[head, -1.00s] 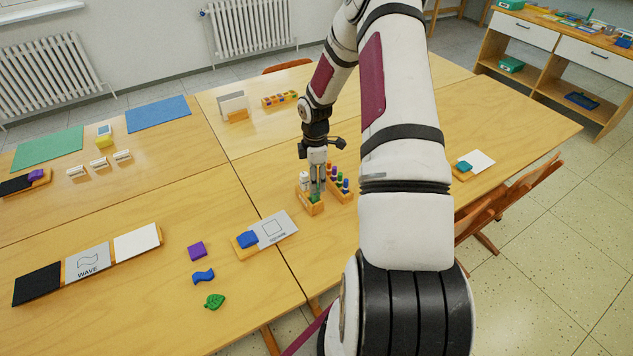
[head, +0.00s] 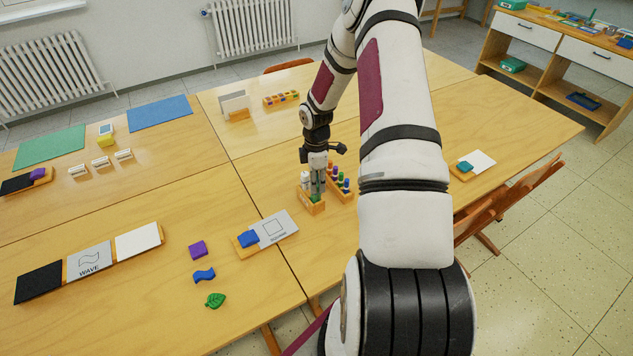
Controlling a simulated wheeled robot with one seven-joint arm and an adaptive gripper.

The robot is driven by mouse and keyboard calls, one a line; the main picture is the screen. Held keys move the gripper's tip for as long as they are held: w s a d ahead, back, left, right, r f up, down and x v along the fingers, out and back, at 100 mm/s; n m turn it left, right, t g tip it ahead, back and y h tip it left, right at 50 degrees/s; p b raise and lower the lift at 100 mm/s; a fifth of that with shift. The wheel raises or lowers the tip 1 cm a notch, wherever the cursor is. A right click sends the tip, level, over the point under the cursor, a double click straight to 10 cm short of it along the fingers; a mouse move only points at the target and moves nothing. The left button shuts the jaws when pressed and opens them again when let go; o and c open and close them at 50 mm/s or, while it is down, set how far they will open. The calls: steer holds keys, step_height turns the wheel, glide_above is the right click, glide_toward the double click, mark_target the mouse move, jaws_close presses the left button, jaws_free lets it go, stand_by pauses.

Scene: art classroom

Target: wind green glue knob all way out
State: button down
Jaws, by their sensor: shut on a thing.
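My gripper (head: 317,190) points straight down over a small wooden rack (head: 312,208) near the middle of the tables. It is shut on a green piece (head: 315,198) at the rack, which I take to be the green glue knob. The fingers hide most of it, and how far it is wound out cannot be told. A white glue stick (head: 305,180) stands in the same rack, just left of the fingers.
A second wooden rack (head: 343,189) with several coloured-topped sticks stands close on the right.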

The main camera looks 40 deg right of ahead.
steer(key=m+b, duration=0.1)
steer(key=m, duration=0.5)
steer(key=shift+w+b, duration=0.1)
steer(key=shift+b, duration=0.25)
steer(key=m+y+b, duration=0.1)
steer(key=m, duration=0.5)
steer(key=shift+d+m+b, duration=0.1)
steer(key=shift+m+b, duration=0.3)
steer(key=m+b, duration=0.1)
steer(key=m, duration=0.2)
steer(key=shift+f+m, duration=0.1)
steer(key=shift+m, duration=0.2)
steer(key=m+b, duration=0.1)
steer(key=m, duration=0.2)
steer(key=shift+m+y, duration=0.3)
steer(key=shift+y, duration=0.1)
steer(key=m+b, duration=0.2)
steer(key=m, duration=0.4)
steer(key=shift+d, duration=0.1)
steer(key=shift+s, duration=0.2)
